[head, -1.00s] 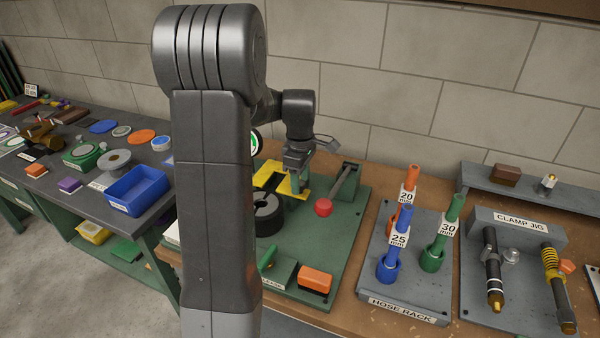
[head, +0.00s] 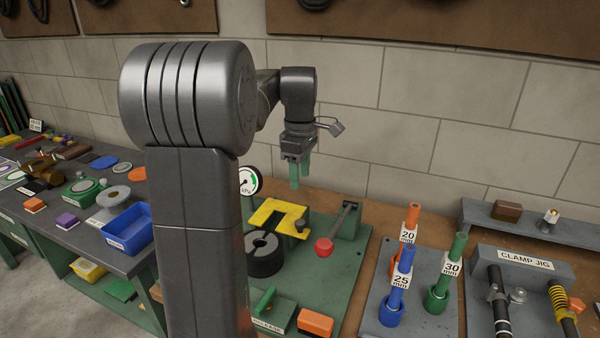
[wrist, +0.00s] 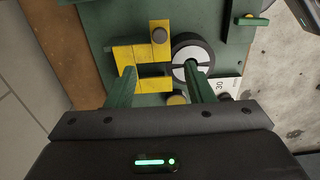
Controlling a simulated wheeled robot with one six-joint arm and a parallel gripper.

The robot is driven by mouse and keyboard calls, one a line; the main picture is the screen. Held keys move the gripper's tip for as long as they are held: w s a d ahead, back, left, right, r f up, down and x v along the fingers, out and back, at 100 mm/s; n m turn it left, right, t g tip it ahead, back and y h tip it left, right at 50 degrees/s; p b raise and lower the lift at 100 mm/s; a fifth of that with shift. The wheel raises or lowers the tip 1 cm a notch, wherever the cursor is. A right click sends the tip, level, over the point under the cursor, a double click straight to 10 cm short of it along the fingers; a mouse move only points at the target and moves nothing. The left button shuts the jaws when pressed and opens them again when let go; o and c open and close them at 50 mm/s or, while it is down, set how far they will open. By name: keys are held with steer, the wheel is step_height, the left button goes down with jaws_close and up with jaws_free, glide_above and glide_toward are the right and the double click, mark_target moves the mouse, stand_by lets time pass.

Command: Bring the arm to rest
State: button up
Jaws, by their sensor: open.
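My gripper (head: 300,172) is open and empty, with its green fingers pointing down above the green press board. It also shows in the wrist view (wrist: 160,80), fingers spread, with nothing between them but the scene below. My arm is raised and bent over the board, clear of the yellow bracket (head: 275,214) beneath it. The yellow bracket also shows in the wrist view (wrist: 131,53), below the fingers.
A black ring (head: 264,262), a red-knobbed lever (head: 323,246) and a gauge (head: 249,181) are at the green board (head: 340,275). A blue bin (head: 128,226) stands on the left bench. The wall is behind.

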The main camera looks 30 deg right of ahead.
mark_target(298, 224)
steer(key=shift+f, duration=0.1)
stand_by(0.3)
step_height(298, 224, down, 14)
steer(key=shift+s+r+p, duration=0.1)
steer(key=shift+p, duration=0.2)
steer(key=shift+s+a, duration=0.3)
steer(key=shift+a, duration=0.1)
